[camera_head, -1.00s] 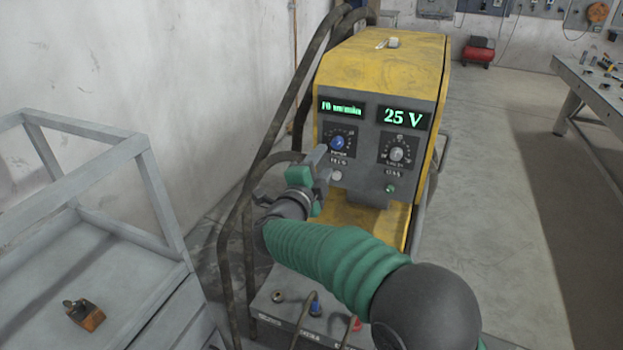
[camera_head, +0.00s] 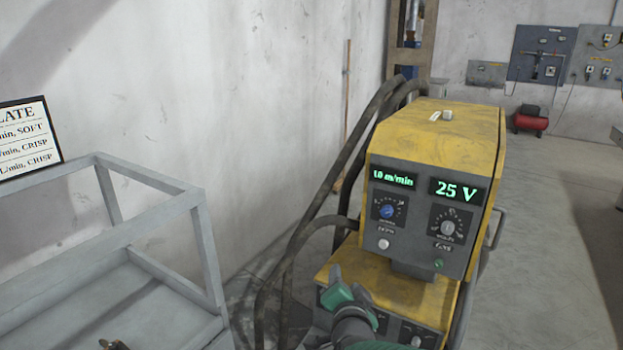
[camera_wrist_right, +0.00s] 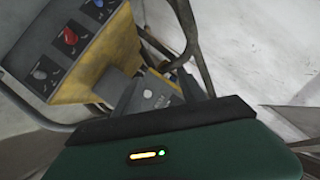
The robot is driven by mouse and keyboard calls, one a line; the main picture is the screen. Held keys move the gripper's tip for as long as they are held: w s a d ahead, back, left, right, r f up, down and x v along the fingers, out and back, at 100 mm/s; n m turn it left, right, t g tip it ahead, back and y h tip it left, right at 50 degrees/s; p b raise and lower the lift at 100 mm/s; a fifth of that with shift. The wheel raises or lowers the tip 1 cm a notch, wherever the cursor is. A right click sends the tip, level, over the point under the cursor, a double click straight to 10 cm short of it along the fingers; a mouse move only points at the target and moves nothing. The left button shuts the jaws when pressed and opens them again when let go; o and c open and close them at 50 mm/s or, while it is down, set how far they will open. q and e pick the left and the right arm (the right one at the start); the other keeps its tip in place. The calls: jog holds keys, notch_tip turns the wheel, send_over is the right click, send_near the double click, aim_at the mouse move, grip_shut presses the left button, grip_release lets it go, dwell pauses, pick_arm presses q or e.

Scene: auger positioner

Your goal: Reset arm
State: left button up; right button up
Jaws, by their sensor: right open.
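The yellow welding machine (camera_head: 435,140) stands right of centre in the head view. Its displays read about 1.0 m/min and 25 V, with a blue knob (camera_head: 387,211) under the left display and a grey knob (camera_head: 447,228) under the right one. My right gripper (camera_head: 346,281) is low in the head view, below the front panel and apart from the knobs. In the right wrist view its jaws (camera_wrist_right: 155,88) are open, with nothing seen held between them. My left gripper is not in view.
A grey metal frame cart (camera_head: 205,245) stands at the left, with a small tool (camera_head: 113,344) cut off at the bottom edge. Dark hoses (camera_head: 335,195) run beside the machine. A sign (camera_head: 28,138) shows at the left edge.

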jog(key=s+d+f+n+g, duration=0.35)
jog(key=s+f, duration=0.25)
jog(key=s, duration=0.3)
jog(key=s+d+f+n+g+y, duration=0.1)
jog(key=s+d+f+n+g, duration=0.2)
jog(key=s+f, duration=0.45)
jog(key=s+d+f+n+g, duration=0.2)
jog(key=s+f+n+g, duration=0.3)
jog(key=s, duration=0.5)
notch_tip(320, 180, up, 15)
jog(key=s+m+p, duration=0.1)
jog(key=p, duration=1.4)
jog(key=shift+d+f+g+p, duration=0.15)
jog(key=shift+d+g+p, duration=0.2)
jog(key=shift+p, duration=0.05)
jog(key=shift+c, duration=0.2)
